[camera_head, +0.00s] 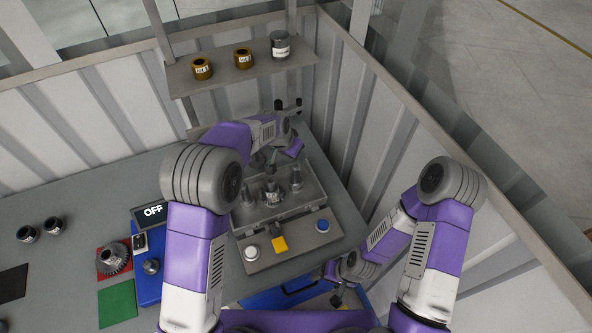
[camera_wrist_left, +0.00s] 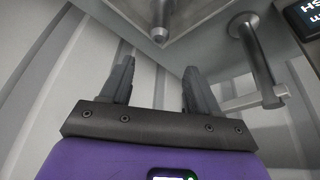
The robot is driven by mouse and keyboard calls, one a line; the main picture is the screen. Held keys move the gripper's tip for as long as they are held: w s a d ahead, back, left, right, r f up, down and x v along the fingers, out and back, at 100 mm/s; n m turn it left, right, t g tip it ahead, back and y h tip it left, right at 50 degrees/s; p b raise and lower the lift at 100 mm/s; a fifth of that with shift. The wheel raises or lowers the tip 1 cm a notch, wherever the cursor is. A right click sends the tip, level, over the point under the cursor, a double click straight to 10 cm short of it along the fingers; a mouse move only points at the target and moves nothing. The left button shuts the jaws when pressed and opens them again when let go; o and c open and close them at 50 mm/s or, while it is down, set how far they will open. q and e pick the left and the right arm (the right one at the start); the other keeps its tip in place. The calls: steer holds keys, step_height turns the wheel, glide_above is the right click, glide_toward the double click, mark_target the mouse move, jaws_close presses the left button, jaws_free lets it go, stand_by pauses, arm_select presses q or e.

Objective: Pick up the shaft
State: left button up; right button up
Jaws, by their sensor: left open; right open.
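I cannot tell for certain which part is the shaft. Several upright grey metal parts (camera_head: 271,195) stand in the metal fixture tray on the bench. My left gripper (camera_head: 272,157) is over the back of that tray in the head view, small and partly hidden by its own arm. In the left wrist view my left gripper (camera_wrist_left: 155,82) is open, with nothing between its fingers. A grey metal rod (camera_wrist_left: 259,62) with a cylindrical end is to the right of the fingers there. My right gripper (camera_head: 338,292) is low, near the blue drawer at the bench front, open and small in view.
Corrugated walls close the back and right.

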mark_target(293, 168)
arm_select(q)
step_height(293, 168, down, 6)
steer(key=b, duration=0.5)
steer(key=shift+f+b, duration=0.15)
steer(key=shift+b, duration=0.2)
steer(key=shift+w+d+f, duration=0.1)
steer(key=shift+f, duration=0.4)
steer(key=x, duration=0.6)
steer(key=shift+d+f+p, duration=0.25)
steer(key=shift+p, duration=0.05)
steer(key=c, duration=0.9)
steer(key=shift+w+r, duration=0.1)
steer(key=shift+r, duration=0.05)
steer(key=shift+c, duration=0.4)
